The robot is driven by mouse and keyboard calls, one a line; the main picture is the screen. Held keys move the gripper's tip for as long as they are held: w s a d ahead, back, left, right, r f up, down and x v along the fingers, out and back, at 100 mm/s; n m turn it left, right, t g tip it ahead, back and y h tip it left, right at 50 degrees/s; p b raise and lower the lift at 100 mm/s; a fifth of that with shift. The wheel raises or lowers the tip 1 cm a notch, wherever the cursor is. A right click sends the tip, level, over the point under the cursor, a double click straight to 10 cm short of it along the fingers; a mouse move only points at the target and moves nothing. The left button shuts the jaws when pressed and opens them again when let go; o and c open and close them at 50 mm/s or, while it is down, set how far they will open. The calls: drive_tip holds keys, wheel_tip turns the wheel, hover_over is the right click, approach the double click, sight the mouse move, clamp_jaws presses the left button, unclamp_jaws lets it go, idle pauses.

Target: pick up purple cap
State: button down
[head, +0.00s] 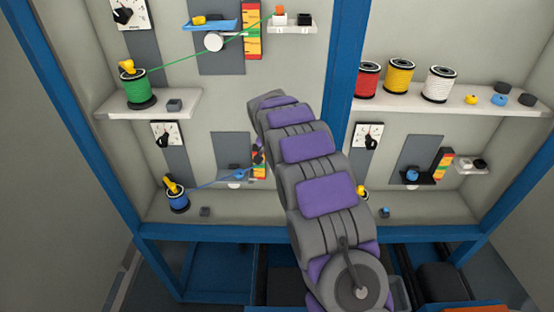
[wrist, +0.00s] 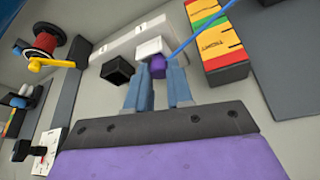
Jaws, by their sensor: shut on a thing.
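The purple cap (wrist: 157,66) is between the tips of my gripper (wrist: 158,78) in the wrist view. The two blue-grey fingers are shut on its sides. The cap is at the front of a small white block (wrist: 154,47) on a white shelf; I cannot tell whether it touches the block. A blue cable (wrist: 199,30) runs from beside the block and cap toward the upper right. In the head view my arm covers most of this area, and the cap cannot be made out clearly.
A black block (wrist: 117,70) sits left of the fingers. A red-yellow-green gauge (wrist: 222,45) stands close on the right. A red spool (wrist: 46,42) with a yellow crank is at upper left. In the head view, a blue spool (head: 178,201) stands on the lower shelf.

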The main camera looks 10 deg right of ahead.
drive_tip(key=shift+d, duration=0.15)
drive_tip(key=shift+d+r, duration=0.1)
drive_tip(key=shift+r, duration=0.25)
wheel_tip(320, 180, up, 3)
drive_tip(key=shift+f+p, duration=0.15)
drive_tip(key=shift+p, duration=0.35)
drive_tip(key=shift+s+a, duration=0.15)
drive_tip(key=shift+a, duration=0.05)
drive_tip(key=s+a+r+p, duration=0.1)
drive_tip(key=s+a, duration=0.1)
drive_tip(key=s, duration=0.5)
drive_tip(key=s+a, duration=0.2)
drive_tip(key=s, duration=0.6)
drive_tip(key=shift+a+r+p, duration=0.35)
drive_tip(key=shift+p, duration=0.05)
drive_tip(key=shift+d+f, duration=0.1)
